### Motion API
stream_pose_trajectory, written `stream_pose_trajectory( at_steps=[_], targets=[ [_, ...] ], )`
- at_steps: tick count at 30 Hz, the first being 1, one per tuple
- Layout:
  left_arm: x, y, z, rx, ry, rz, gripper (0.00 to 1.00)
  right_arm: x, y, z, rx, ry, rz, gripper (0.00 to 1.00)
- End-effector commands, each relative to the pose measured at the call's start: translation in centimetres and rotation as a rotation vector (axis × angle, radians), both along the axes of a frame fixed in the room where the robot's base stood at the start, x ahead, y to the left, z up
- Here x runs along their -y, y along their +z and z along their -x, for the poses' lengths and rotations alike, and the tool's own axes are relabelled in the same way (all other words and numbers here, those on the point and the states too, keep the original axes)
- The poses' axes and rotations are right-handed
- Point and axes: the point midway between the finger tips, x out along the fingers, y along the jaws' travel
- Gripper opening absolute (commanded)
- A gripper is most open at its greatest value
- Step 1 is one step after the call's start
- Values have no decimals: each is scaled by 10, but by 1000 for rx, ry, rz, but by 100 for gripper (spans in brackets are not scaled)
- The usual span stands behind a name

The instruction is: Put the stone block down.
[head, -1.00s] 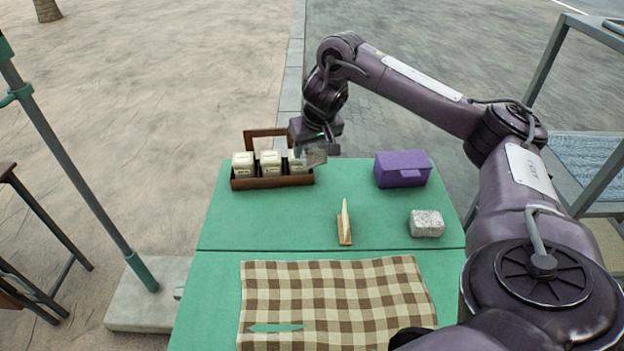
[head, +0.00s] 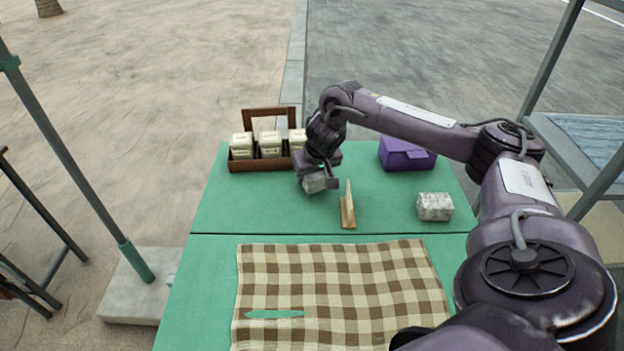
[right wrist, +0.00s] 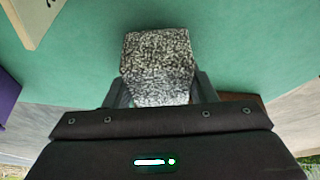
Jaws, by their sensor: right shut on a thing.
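My right gripper (head: 319,182) is shut on a grey speckled stone block (head: 314,184), left of the small wooden stand. The block also shows between the fingers in the right wrist view (right wrist: 158,62), with green tabletop around it. I cannot tell whether it touches the table. A second speckled stone block (head: 435,206) rests on the green table (head: 215,210) at the right. My left gripper is not in view.
A small wooden stand (head: 347,212) stands just right of the held block. Behind are a wooden carrier (head: 262,165) with white containers and a purple box (head: 407,154). A checkered cloth (head: 340,290) covers the front. Green table left of the gripper is clear.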

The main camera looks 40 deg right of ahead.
Motion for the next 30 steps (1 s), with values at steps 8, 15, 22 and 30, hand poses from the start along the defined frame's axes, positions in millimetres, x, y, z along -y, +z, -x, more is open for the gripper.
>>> stream_pose_trajectory(
  at_steps=[8,15,22,30],
  targets=[
    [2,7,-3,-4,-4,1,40,0,-13,-1,6,-1,-1,14],
    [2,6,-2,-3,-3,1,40,0,-16,-1,2,-1,-1,14],
    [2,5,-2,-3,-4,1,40,0,-16,0,1,-1,-1,73],
    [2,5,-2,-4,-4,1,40,0,-14,-1,3,0,0,73]
  ],
)
